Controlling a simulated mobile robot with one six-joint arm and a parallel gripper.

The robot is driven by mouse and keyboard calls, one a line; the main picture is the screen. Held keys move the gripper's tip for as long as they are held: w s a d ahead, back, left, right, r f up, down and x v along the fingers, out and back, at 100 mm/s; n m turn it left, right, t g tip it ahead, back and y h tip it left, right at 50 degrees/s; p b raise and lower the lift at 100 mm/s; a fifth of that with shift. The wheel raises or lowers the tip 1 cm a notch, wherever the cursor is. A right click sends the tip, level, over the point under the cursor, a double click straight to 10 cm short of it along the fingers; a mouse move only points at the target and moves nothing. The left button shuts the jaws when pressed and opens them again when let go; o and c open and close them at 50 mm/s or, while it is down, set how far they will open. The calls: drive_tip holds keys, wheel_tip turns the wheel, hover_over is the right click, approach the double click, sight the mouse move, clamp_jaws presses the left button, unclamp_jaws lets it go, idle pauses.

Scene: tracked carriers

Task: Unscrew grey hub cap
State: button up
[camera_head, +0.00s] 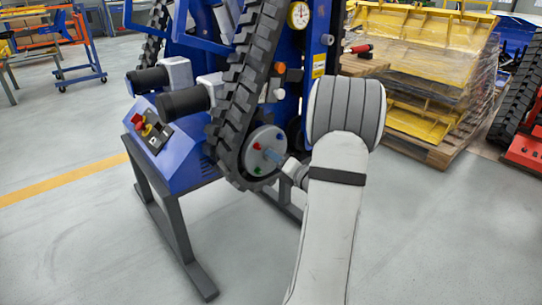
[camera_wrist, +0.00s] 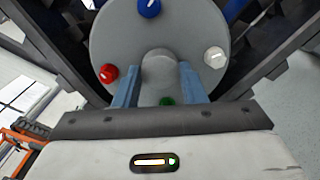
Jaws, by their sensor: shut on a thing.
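The grey hub cap (camera_wrist: 158,68) sits at the centre of a round grey wheel disc (camera_wrist: 190,22) in the wrist view. My gripper (camera_wrist: 159,80) has its two blue fingers on either side of the cap, shut on it. Blue (camera_wrist: 149,8), red (camera_wrist: 108,74), white (camera_wrist: 215,57) and green (camera_wrist: 167,101) caps surround it on the disc; the green one is partly hidden low between the fingers. In the head view the disc (camera_head: 257,139) is at the bottom of the black track, and my gripper (camera_head: 273,156) reaches it from the right.
The black track (camera_head: 243,75) runs up a blue carrier on a dark stand (camera_head: 170,225). A control box (camera_head: 160,140) with a red button is at left. A pallet of yellow parts (camera_head: 425,75) stands behind right. The front floor is clear.

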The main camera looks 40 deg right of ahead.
drive_tip(key=n, duration=0.3)
drive_tip(key=o, duration=0.9)
